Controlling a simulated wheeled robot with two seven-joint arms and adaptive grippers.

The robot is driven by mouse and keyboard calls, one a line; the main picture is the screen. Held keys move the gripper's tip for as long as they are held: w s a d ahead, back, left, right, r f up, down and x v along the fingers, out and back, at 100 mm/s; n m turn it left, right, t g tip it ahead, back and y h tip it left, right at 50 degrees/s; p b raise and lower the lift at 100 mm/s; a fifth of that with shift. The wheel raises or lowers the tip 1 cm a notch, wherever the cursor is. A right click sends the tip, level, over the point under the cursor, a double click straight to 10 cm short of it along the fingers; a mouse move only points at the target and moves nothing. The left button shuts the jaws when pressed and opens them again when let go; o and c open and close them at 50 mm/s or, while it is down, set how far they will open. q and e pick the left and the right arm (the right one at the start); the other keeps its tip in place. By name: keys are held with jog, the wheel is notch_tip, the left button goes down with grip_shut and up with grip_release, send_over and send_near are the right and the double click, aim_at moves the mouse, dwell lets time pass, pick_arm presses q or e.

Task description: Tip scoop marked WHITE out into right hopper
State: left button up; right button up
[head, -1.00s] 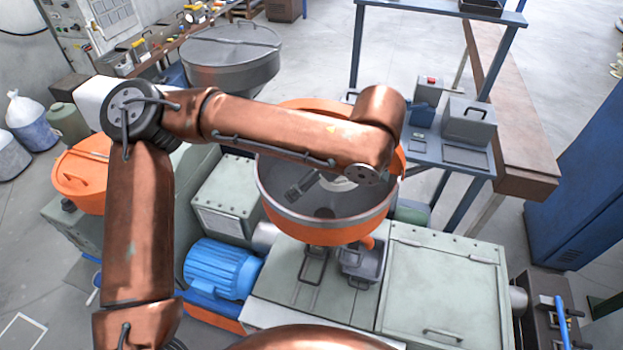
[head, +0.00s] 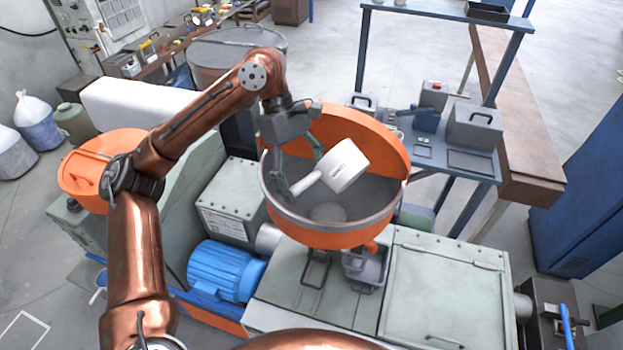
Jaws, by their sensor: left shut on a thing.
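My left gripper (head: 297,182) is shut on the handle of a white scoop (head: 345,166). The scoop is tilted over the open bowl of the right hopper (head: 335,238), its cup to the right of the fingers. Dark lettering shows on the cup but is too small to read surely; the inside of the cup is hidden. The hopper is orange outside and grey inside, and its orange lid (head: 375,140) stands raised at the back. A small pale grey heap (head: 327,212) lies at the bowl's bottom. My right gripper is not in view.
Another orange hopper (head: 95,170) at the left has its lid shut. A blue motor (head: 222,268) and green-grey machine housings (head: 440,290) sit in front. A blue-grey table (head: 460,155) with boxes stands behind right. A big grey drum (head: 225,55) stands behind.

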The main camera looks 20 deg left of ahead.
pick_arm(q)
jog(key=f+h, duration=0.1)
jog(key=a+g+h, duration=0.1)
jog(key=h, duration=0.1)
jog(key=shift+w+a+f+g, duration=0.3)
jog(key=shift+w+f, duration=0.1)
jog(key=f+h, duration=0.1)
jog(key=a+f+g+h, duration=0.1)
jog(key=h, duration=0.1)
jog(key=shift+w+a+f+g, duration=0.3)
jog(key=shift+w+f+g, duration=0.1)
jog(key=shift+d, duration=0.1)
dwell(1.4)
